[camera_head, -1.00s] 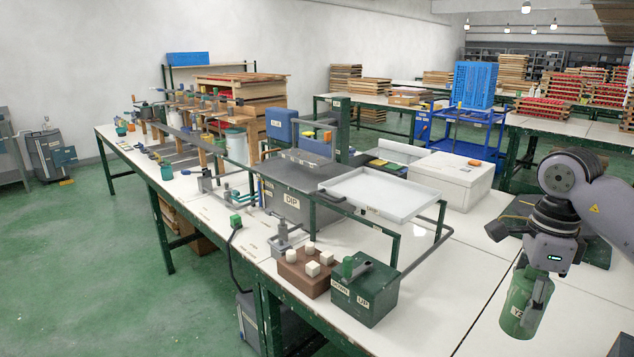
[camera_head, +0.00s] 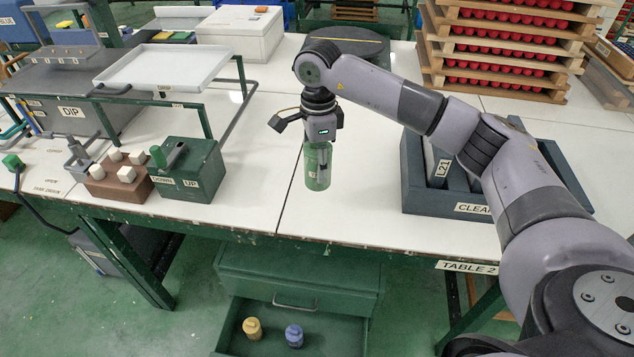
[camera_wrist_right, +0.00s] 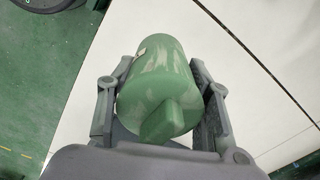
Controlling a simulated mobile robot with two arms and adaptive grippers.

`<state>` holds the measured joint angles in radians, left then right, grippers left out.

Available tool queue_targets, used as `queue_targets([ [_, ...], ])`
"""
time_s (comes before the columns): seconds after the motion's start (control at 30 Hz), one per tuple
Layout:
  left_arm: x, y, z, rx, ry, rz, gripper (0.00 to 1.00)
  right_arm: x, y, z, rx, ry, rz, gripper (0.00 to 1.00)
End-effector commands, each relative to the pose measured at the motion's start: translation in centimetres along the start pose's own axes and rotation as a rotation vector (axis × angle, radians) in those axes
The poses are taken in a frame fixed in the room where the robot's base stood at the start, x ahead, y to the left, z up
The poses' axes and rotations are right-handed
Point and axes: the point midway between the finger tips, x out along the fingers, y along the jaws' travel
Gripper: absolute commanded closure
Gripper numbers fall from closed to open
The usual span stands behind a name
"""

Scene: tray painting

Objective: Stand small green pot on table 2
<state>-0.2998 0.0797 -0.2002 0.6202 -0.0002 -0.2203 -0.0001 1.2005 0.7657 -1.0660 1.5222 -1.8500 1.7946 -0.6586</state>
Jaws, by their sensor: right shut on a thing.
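A small green pot (camera_head: 317,170) hangs upright under my right gripper (camera_head: 319,150), which is shut on it. In the right wrist view the pot (camera_wrist_right: 158,85) sits between the two fingers of the gripper (camera_wrist_right: 160,100), with its green knob towards the camera. Table 2 (camera_head: 350,215) is the white-topped table behind and beneath the pot, with a label on its front edge. I cannot tell for sure whether the pot's base touches the top. My left gripper is out of view.
A dark bin marked CLEAN (camera_head: 430,200) stands right of the pot. A green UP/DOWN box (camera_head: 200,180) and a brown block with white cubes (camera_head: 112,190) are left. Below, an open drawer (camera_head: 345,325) holds a yellow and a blue pot. White tabletop around the pot is bare.

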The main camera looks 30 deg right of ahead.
Motion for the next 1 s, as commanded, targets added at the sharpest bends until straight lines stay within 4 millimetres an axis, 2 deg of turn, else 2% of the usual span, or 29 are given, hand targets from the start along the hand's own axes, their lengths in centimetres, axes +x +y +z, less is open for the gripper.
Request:
queue_targets([
  [0.1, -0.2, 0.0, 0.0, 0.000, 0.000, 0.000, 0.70, 1.9, 0.0, 0.0, 0.000, -0.002, 0.000, 0.69],
  [0.37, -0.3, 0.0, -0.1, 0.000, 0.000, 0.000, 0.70, 3.8, -0.1, 0.0, 0.000, -0.002, -0.001, 0.69],
  [0.6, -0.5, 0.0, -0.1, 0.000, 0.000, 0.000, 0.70, 7.0, -0.1, 0.0, 0.001, -0.002, -0.001, 0.69],
  [0.97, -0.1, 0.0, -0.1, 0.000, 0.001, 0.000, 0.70, 7.6, -0.1, 0.0, 0.000, -0.002, -0.003, 0.69],
  [1.0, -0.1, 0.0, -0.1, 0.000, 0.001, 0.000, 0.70, 7.7, -0.1, 0.0, 0.000, -0.001, -0.001, 0.53],
])
